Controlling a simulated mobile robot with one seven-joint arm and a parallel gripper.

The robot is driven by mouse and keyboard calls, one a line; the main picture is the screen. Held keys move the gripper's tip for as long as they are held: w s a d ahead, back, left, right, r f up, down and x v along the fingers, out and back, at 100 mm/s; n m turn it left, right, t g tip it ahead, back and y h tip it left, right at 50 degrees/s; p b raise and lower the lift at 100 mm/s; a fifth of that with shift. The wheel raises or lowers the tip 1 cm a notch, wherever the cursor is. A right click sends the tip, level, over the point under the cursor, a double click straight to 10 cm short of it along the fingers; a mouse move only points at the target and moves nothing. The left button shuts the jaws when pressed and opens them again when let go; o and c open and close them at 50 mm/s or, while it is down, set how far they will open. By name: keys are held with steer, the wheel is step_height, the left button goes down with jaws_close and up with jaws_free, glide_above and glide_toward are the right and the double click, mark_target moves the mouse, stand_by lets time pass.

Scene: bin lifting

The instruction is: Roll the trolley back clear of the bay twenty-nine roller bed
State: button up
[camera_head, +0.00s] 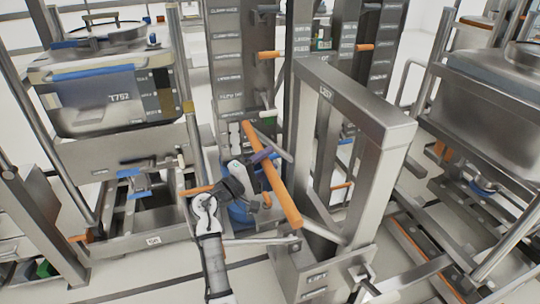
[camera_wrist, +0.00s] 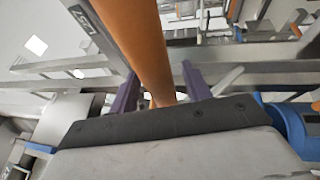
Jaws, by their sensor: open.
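A steel trolley-like frame (camera_head: 372,150) with a tall upright mast stands right of centre in the head view. A long orange bar (camera_head: 281,190) slants down in front of it, and I take it for the trolley's handle. My gripper (camera_head: 264,160) is at the upper part of this bar. In the wrist view, my purple fingers (camera_wrist: 160,90) stand apart, one on each side of the orange bar (camera_wrist: 146,45). Contact with either finger cannot be told. The bay number of each roller bed is too small to read surely.
A lidded steel bin marked T752 (camera_head: 110,95) sits on a stand at left. Another steel bin (camera_head: 485,95) sits on a stand at right. A labelled column (camera_head: 229,75) with orange levers stands behind my gripper. Steel rails and posts crowd both sides.

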steer(key=shift+w+d+r, duration=0.1)
steer(key=shift+w+d, duration=0.35)
steer(key=shift+d, duration=0.05)
jaws_close()
